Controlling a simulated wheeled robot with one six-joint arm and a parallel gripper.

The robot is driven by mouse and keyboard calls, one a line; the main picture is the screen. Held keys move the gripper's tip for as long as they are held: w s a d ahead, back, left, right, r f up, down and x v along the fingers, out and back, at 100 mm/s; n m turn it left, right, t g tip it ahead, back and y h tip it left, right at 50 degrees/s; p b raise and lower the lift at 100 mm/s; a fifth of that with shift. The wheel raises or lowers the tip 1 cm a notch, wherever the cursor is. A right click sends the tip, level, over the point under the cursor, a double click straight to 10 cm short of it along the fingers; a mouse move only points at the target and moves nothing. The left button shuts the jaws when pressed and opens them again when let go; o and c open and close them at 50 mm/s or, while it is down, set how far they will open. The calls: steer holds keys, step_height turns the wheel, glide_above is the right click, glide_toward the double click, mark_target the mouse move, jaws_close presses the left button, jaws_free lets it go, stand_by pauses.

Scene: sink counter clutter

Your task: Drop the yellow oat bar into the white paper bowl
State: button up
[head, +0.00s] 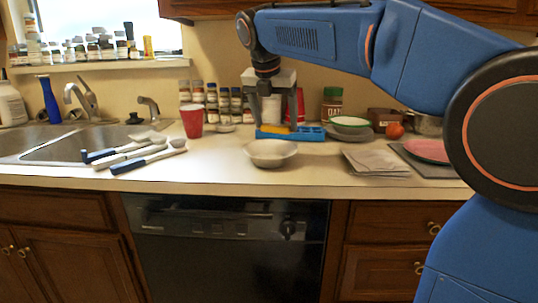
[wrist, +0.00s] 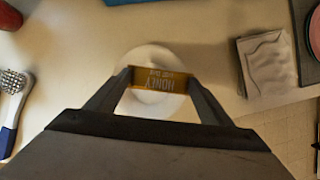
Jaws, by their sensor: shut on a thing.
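The yellow oat bar (wrist: 160,79), with "HONEY" on its wrapper, is held crosswise between the fingertips of my gripper (wrist: 161,82). In the head view my gripper (head: 271,122) points down and the bar (head: 273,129) shows as a small yellow strip at its tips. The white paper bowl (head: 270,154) stands upright on the counter, just below and in front of the gripper. In the wrist view the bowl (wrist: 148,54) lies under the bar, which hides part of it. The bar is above the bowl, apart from it.
A blue tray (head: 311,133) lies behind the bowl. A red cup (head: 192,122) and several long-handled brushes (head: 140,157) are to the left, by the sink (head: 73,143). Flat grey packets (head: 376,162) and a pink plate (head: 428,151) are to the right. Bare counter surrounds the bowl's front.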

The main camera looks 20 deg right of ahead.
mark_target(274, 129)
steer(key=shift+f, duration=2.35)
steer(key=o, duration=1.1)
steer(key=v, duration=1.7)
steer(key=shift+r, duration=0.2)
steer(key=shift+s+a, duration=0.1)
steer(key=shift+s, duration=0.05)
